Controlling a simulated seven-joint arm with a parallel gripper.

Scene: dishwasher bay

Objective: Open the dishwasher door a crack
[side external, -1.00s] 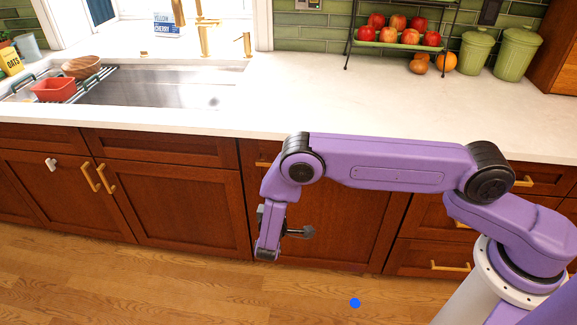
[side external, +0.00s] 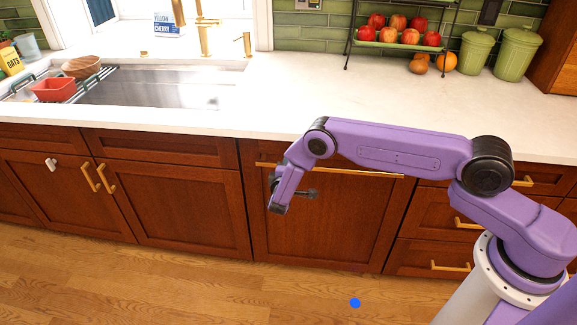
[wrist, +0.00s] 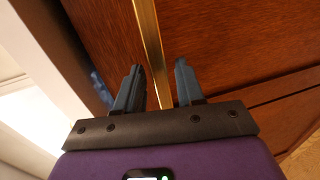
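The dishwasher door (side external: 345,225) is a brown wooden panel under the counter; it looks closed. Its long gold bar handle (side external: 365,173) runs across the top of the panel, partly hidden behind my arm. My gripper (side external: 312,194) is in front of the door, lower in the picture than the handle. In the wrist view my gripper (wrist: 158,65) is open, with its two dark fingers apart. The handle (wrist: 150,40) runs through the gap between them, with space visible on both sides. I cannot tell whether the fingertips reach past the bar.
The white countertop (side external: 330,105) lies above the door, with a sink (side external: 165,88) to the left. Cabinet doors with gold handles (side external: 98,177) are left of the dishwasher, and drawers (side external: 430,258) are on the right.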

